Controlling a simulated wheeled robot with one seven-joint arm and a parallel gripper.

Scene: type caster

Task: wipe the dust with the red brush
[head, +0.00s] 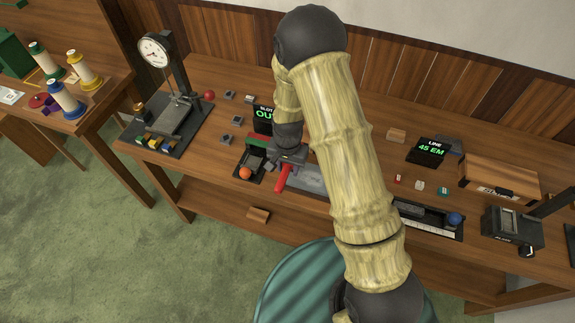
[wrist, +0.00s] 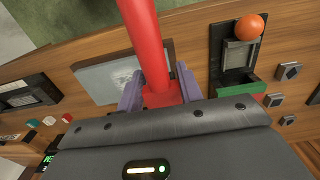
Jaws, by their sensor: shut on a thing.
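The red brush (head: 283,179) is held in my gripper (head: 285,166) above the front middle of the workbench. In the wrist view the red brush (wrist: 147,45) stands between the two grey-purple fingers of my gripper (wrist: 160,92), which are shut on its red block. Its bristles are not clearly visible. A grey plate (head: 308,181) lies beside the brush, partly hidden by my arm. In the wrist view the plate (wrist: 95,78) bears a pale speckled patch, which may be the dust. I cannot tell whether the brush touches the plate.
A black device with an orange ball (head: 246,173) stands just left of the brush. A dial scale (head: 155,52) stands at the left. A "45 EM" display (head: 428,151), a wooden box (head: 500,180) and a black machine (head: 512,228) are at the right. A teal stool (head: 290,285) is in front.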

